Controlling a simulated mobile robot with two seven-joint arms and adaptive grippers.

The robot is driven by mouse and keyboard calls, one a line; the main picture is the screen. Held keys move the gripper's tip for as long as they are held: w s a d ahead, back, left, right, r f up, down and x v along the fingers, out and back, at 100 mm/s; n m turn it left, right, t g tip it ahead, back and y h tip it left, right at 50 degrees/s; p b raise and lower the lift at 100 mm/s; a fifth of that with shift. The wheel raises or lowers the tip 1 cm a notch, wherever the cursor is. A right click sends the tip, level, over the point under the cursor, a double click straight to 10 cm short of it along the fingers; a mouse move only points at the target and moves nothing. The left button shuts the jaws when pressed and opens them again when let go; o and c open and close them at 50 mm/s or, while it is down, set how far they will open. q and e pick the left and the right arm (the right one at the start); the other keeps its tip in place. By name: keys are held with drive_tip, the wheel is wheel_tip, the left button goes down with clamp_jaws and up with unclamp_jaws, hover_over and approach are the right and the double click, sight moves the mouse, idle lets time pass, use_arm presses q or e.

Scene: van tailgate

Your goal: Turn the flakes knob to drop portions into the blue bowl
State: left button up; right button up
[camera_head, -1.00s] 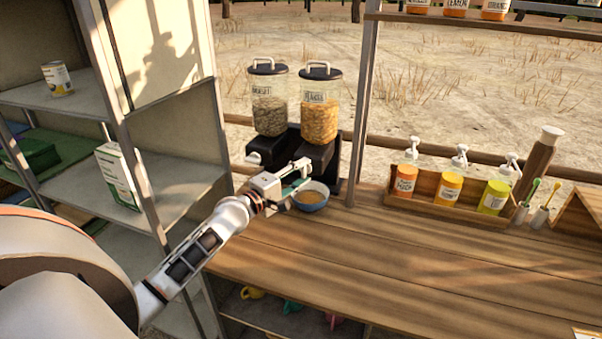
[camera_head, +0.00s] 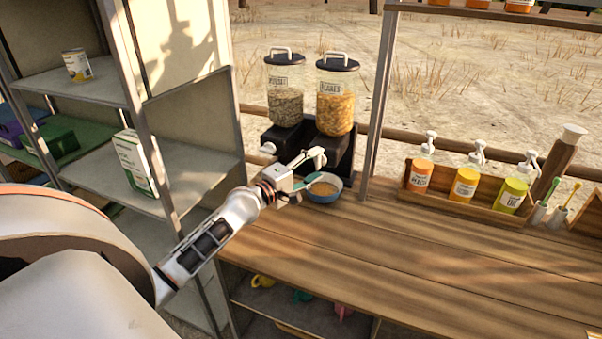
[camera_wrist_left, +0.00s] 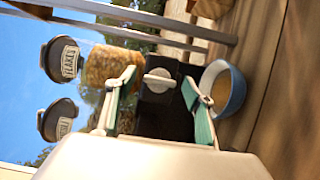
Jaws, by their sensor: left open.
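The flakes dispenser (camera_head: 336,103) is a clear jar of orange flakes with a dark lid, on a black stand. Its pale knob (camera_wrist_left: 158,80) faces my left gripper in the wrist view; in the head view the gripper hides it. My left gripper (camera_head: 314,170) is open, its green-padded fingertips on either side of the knob; I cannot tell if they touch it. The blue bowl (camera_head: 322,197) stands on the counter below the dispenser, holding a brownish layer. It also shows beside the lower finger in the wrist view (camera_wrist_left: 236,90). My right gripper is out of view.
A second dispenser (camera_head: 285,98) with greyish contents stands left of the flakes. A wooden rack (camera_head: 447,194) of pump bottles is to the right. Metal shelving (camera_head: 195,170) stands at left, and a post (camera_head: 380,110) rises right of the dispensers. The counter's front is clear.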

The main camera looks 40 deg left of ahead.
use_arm(q)
drive_tip(key=s+a, duration=0.1)
drive_tip(key=s, duration=1)
drive_tip(key=shift+a, duration=0.4)
drive_tip(key=shift+s+f, duration=0.1)
drive_tip(key=shift+s, duration=0.05)
